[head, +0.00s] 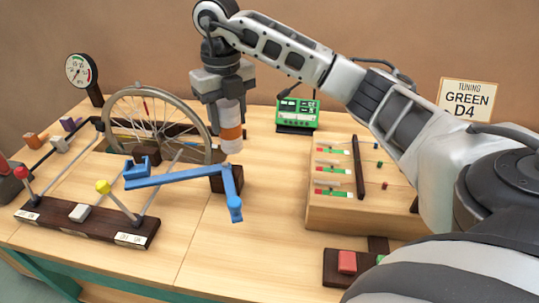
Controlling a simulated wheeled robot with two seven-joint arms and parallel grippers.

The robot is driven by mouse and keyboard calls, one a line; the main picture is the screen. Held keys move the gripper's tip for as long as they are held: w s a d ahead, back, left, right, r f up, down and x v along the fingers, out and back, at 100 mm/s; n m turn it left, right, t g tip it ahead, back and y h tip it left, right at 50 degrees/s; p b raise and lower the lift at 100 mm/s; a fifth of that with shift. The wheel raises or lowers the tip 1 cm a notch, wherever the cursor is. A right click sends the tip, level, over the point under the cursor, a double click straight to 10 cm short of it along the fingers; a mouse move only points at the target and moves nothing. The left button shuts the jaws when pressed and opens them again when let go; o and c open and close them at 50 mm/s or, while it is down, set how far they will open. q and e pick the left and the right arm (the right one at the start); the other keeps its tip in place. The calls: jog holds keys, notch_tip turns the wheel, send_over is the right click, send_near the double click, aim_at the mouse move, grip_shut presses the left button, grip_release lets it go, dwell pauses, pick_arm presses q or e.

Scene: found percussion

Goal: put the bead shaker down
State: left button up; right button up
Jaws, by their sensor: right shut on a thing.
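The bead shaker (231,133) is a pale upright cylinder with an orange-brown band. My right gripper (229,98) points down and is shut on its upper part, which the fingers partly hide. The shaker's lower end shows just right of the spoked wheel and above a dark brown block (226,184) in the picture. I cannot tell whether its bottom touches anything. My left gripper is not in view.
The spoked wheel (108,111) and a blue lever (185,176) stand close by. A board with red and yellow knobs (103,187) is front left. A green meter (298,113) stands behind, a wooden box (345,213) right. Bare table (262,205) lies between.

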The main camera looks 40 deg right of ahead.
jog(key=s+d+f, duration=0.1)
jog(key=d+f, duration=0.1)
jog(key=f, duration=0.1)
jog(key=s+d+f, duration=0.2)
jog(key=d+f, duration=0.1)
jog(key=f, duration=0.1)
jog(key=s+d+f, duration=0.2)
jog(key=f, duration=0.1)
jog(key=shift+d+f, duration=0.2)
jog(key=shift+d, duration=0.2)
jog(key=shift+w+f, duration=0.1)
jog(key=shift+f, duration=0.15)
jog(key=shift+f, duration=0.15)
jog(key=o, duration=1)
jog(key=shift+o, duration=0.2)
